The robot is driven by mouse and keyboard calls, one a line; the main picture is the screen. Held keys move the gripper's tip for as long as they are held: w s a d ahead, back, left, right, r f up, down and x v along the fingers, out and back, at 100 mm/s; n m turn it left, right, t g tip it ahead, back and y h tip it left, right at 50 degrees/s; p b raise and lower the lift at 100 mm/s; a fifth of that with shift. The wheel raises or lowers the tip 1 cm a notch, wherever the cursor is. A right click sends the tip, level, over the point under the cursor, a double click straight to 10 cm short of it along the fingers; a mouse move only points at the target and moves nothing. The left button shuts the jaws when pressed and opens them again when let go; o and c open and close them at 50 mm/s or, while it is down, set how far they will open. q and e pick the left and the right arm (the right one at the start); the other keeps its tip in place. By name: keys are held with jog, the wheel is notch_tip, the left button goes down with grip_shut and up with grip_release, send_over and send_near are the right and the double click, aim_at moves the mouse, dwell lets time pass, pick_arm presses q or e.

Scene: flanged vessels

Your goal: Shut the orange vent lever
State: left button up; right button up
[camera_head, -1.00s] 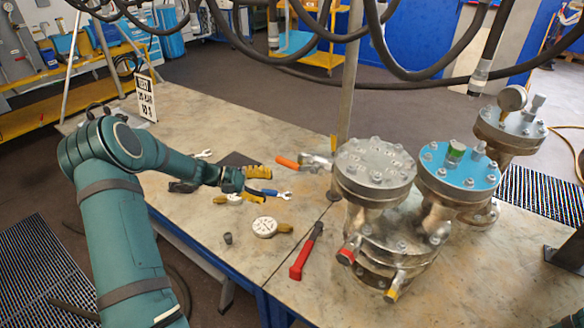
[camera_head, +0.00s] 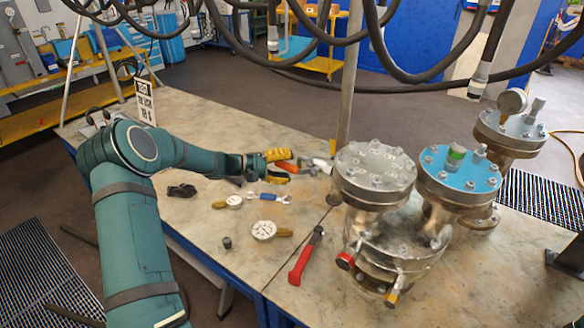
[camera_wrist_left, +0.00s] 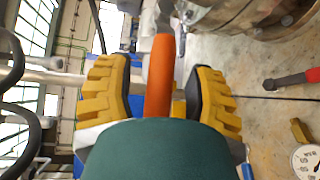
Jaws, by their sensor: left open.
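The orange vent lever (camera_head: 288,168) sticks out to the left from the valve on the grey-topped flanged vessel (camera_head: 374,170). My left gripper (camera_head: 280,166) is open at the lever, one yellow finger on its far side and one on its near side. In the left wrist view the lever (camera_wrist_left: 160,75) stands between the two yellow padded fingers (camera_wrist_left: 160,95), with gaps visible on both sides. The lever's lower part is hidden behind the green gripper body there. My right gripper is in neither view.
A blue-topped vessel (camera_head: 459,168) stands right of the grey one. On the table lie a red-handled tool (camera_head: 301,264), a dial gauge (camera_head: 264,229), a smaller gauge (camera_head: 234,201) and a blue-handled wrench (camera_head: 268,196). Dark hoses (camera_head: 420,78) hang above the table.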

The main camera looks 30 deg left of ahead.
pick_arm(q)
jog(key=shift+x, duration=0.85)
grip_shut()
